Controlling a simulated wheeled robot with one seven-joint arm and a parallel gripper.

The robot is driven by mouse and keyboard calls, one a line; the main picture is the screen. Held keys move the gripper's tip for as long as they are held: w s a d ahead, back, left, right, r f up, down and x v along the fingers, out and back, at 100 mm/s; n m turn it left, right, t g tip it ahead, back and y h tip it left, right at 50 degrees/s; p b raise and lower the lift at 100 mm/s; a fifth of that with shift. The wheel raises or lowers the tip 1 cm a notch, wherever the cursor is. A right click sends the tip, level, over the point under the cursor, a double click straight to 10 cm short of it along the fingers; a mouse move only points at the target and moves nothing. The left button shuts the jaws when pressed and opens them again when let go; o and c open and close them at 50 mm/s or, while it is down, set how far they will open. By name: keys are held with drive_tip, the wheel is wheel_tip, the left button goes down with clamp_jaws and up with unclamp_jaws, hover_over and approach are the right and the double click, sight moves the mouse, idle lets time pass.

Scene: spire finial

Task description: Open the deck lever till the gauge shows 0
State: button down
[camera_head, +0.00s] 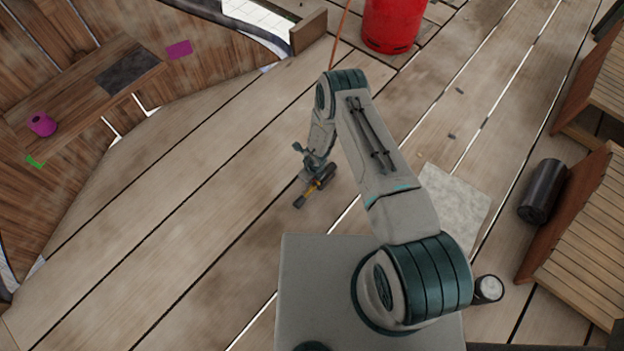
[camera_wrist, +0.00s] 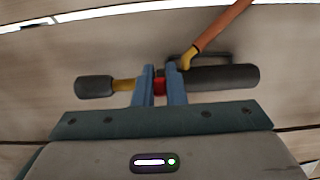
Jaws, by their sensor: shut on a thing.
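My gripper (camera_wrist: 160,92) has its two blue fingers closed around a small red part (camera_wrist: 159,87) in the wrist view. The red part sits in the middle of a dark fitting (camera_wrist: 222,77) with a brass-coloured section and a dark knob-like end (camera_wrist: 94,86) at left. An orange hose (camera_wrist: 220,32) joins the fitting through a yellow elbow. In the head view the fitting (camera_head: 301,199) is at my gripper (camera_head: 314,178), low over the deck planks. I cannot tell which part is the lever or how far it is turned. No gauge reading is legible.
A red cylinder (camera_head: 392,22) stands at the top, beside an orange hose (camera_head: 338,38). A wooden bench (camera_head: 85,85) is at left. A dark cylinder (camera_head: 543,190) and slatted wooden furniture (camera_head: 585,240) are at right. A small white-topped round object (camera_head: 488,289) is by my base. Left-centre planks are clear.

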drive_tip(key=shift+w, duration=0.15)
idle(0.4)
drive_tip(key=c, duration=1.5)
unclamp_jaws()
drive_tip(key=r+p, duration=0.1)
drive_tip(key=r, duration=0.3)
drive_tip(key=r+p, duration=0.2)
drive_tip(key=r, duration=0.3)
drive_tip(key=s+d+r+p, duration=0.1)
drive_tip(key=r, duration=0.3)
drive_tip(key=shift+r+p, duration=0.3)
drive_tip(key=shift+p, duration=0.1)
